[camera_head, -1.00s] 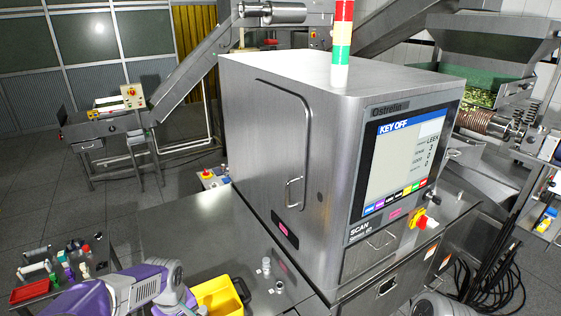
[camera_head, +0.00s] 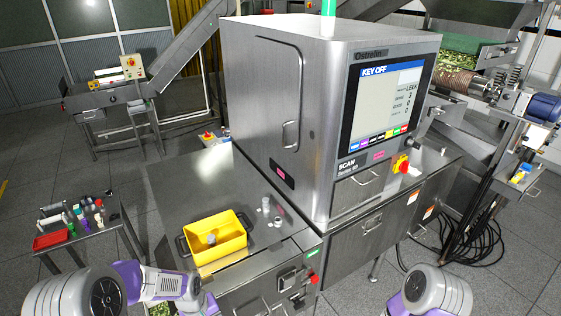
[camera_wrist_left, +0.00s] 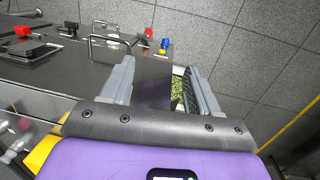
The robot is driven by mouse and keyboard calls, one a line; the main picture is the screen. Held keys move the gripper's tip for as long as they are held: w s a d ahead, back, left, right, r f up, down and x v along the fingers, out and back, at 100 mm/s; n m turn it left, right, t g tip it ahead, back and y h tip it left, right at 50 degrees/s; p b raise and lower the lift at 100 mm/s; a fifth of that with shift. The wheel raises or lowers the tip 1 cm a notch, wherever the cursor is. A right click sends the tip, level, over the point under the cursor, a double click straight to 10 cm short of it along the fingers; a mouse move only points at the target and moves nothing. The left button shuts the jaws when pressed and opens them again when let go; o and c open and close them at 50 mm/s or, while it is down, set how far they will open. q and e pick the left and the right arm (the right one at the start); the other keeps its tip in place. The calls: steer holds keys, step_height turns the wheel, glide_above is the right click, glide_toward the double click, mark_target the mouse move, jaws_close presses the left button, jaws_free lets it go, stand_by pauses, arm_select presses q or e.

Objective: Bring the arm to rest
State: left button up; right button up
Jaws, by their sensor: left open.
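My left arm, purple and grey, enters the head view at the lower left, and its gripper is hidden or cut off at the bottom edge there. In the left wrist view my left gripper (camera_wrist_left: 160,78) has its two grey fingers spread apart with nothing held between them. Beyond the fingers are a steel cabinet front (camera_wrist_left: 150,85) and a strip of green bits (camera_wrist_left: 178,90). Of my right arm only a grey and purple joint (camera_head: 435,290) shows at the lower right; its gripper is out of view.
A steel scanner (camera_head: 290,110) reading KEY OFF stands on a steel bench (camera_head: 185,185). A yellow bin (camera_head: 222,258) holding a small item and a few small pieces (camera_head: 268,212) sit on the bench. A side table (camera_head: 95,240) carries bottles and a red tray (camera_head: 52,240).

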arm_select(q)
steer(key=s+d+f+m+h+b, duration=0.1)
steer(key=s+d+f, duration=0.4)
steer(key=f, duration=0.6)
steer(key=s+d+f+m+h+b, duration=0.1)
steer(key=s+d+f+m+b, duration=0.1)
steer(key=s+d+f+b, duration=0.3)
steer(key=s+f+b, duration=0.1)
steer(key=s+f, duration=0.3)
steer(key=f, duration=0.2)
steer(key=shift+s+d+m+t+h, duration=0.2)
steer(key=shift+s+m+t+h, duration=0.1)
steer(key=shift+s+m, duration=0.1)
